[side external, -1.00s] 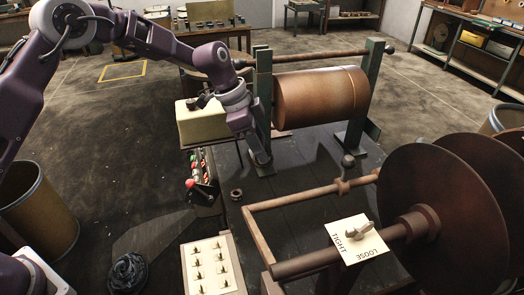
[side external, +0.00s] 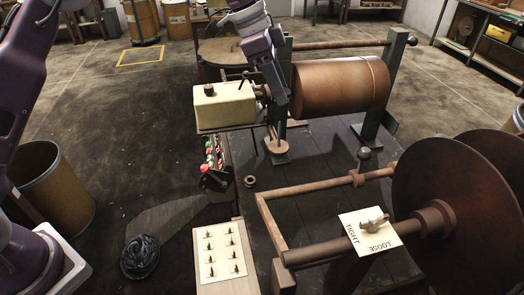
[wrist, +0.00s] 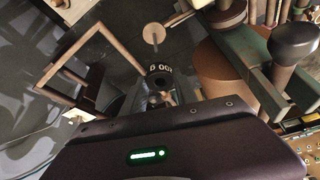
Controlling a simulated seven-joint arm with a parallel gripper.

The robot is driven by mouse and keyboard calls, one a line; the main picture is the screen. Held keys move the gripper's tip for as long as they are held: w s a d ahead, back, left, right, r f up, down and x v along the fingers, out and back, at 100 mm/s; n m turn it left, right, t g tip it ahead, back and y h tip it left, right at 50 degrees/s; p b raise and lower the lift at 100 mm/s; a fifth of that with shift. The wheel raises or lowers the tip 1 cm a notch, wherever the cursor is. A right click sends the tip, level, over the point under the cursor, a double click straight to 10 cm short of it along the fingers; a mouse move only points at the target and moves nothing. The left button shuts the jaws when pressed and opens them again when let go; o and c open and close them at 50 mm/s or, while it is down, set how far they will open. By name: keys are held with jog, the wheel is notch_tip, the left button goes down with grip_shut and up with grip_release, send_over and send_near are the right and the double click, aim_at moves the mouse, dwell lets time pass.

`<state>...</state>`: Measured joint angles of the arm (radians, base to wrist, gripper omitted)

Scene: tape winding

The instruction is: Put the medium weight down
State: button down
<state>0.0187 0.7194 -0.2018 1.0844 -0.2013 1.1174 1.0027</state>
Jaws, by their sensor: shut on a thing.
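My gripper (side external: 277,122) points down in front of the near green post in the side view. In the wrist view it is shut on a dark round weight (wrist: 160,72) with pale numerals. Whether this is the medium one cannot be told from its size here. The weight is hard to make out in the side view. A tan disc (side external: 278,147) shows just below the gripper, close to the post's foot; it also shows beyond the weight in the wrist view (wrist: 154,33). A small dark ring-shaped piece (side external: 250,181) lies on the dark bench top (side external: 330,165).
A copper-brown drum (side external: 340,86) hangs between green posts, right of my gripper. A cream box (side external: 224,104) stands close on the left. A bent rod frame (side external: 268,225) and large brown discs (side external: 455,205) occupy the front right. The bench top between frame and posts is mostly clear.

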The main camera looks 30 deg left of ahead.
notch_tip(320, 180, up, 2)
jog(key=shift+r, duration=0.25)
jog(key=m, duration=0.1)
send_over(252, 200)
notch_tip(252, 200, down, 29)
jog(key=shift+f, duration=0.1)
jog(key=shift+f, duration=0.1)
jog(key=c, duration=1.2)
grip_release()
jog(key=shift+c, duration=0.2)
